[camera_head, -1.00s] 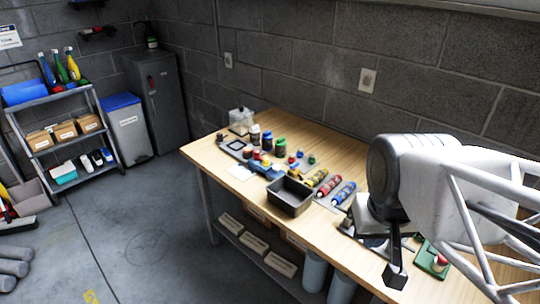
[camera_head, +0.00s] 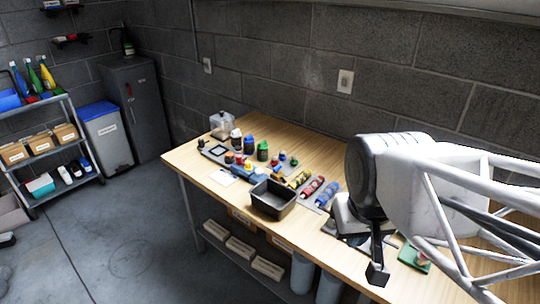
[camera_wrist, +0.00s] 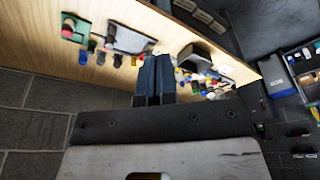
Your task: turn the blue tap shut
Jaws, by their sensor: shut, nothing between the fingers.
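My gripper (camera_head: 377,272) hangs over the right part of the wooden bench, dark fingers pointing down. In the wrist view its two fingers (camera_wrist: 155,75) are closed together and empty. A group of small coloured parts stands at the bench's far left, well away from my gripper.
A dark open bin (camera_head: 272,199) stands at the bench's front edge, between my gripper and the small parts. Red and blue cylinders (camera_head: 320,190) lie on a grey pad beside it. The block wall rises behind.

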